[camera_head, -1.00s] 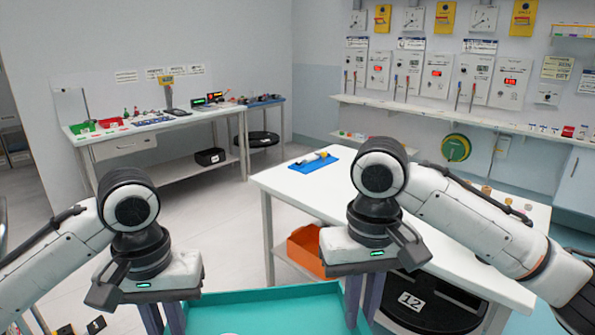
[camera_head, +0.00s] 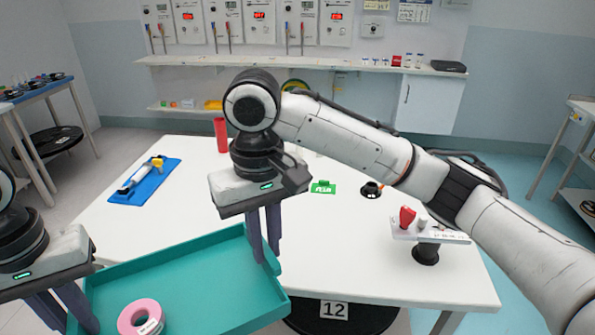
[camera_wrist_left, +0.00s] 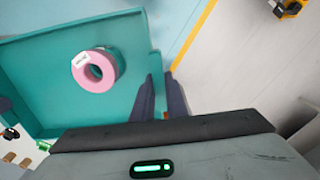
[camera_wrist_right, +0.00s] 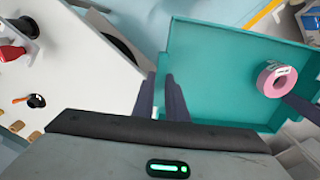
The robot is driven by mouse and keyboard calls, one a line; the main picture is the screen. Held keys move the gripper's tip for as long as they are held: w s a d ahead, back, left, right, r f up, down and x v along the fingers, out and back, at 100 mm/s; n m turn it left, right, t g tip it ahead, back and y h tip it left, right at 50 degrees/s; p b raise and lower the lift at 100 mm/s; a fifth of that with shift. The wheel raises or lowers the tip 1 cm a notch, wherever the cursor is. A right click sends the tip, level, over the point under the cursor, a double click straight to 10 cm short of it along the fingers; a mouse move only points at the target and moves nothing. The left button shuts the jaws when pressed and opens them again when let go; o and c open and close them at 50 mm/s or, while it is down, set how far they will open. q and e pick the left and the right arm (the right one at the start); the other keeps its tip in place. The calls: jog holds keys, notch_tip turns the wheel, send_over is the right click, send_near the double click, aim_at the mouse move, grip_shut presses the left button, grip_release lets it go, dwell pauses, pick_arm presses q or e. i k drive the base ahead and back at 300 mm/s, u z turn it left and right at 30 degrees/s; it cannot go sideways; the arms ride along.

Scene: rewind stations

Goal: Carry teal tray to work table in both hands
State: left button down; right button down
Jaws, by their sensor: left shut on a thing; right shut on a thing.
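The teal tray (camera_head: 215,295) is held up in front of me at the near left edge of the white work table (camera_head: 350,258), tilted in the head view. A pink tape roll (camera_head: 141,316) lies inside it near the left side; it also shows in the left wrist view (camera_wrist_left: 95,72) and right wrist view (camera_wrist_right: 276,80). My right gripper (camera_head: 265,250) is shut on the tray's far right wall. My left gripper (camera_head: 70,315) is shut on the opposite wall, partly cut off by the picture edge; its fingers straddle the rim in the left wrist view (camera_wrist_left: 160,100).
On the table are a blue mat (camera_head: 146,183) with a white and yellow tool, a red cylinder (camera_head: 221,134), a green block (camera_head: 323,187), a black round item (camera_head: 371,190) and a small stand (camera_head: 426,250) with a red part. The table's near middle is clear.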

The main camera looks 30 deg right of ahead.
aim_at(315, 228)
jog(key=z, duration=0.6)
jog(key=i, duration=1.1)
jog(key=z, duration=0.6)
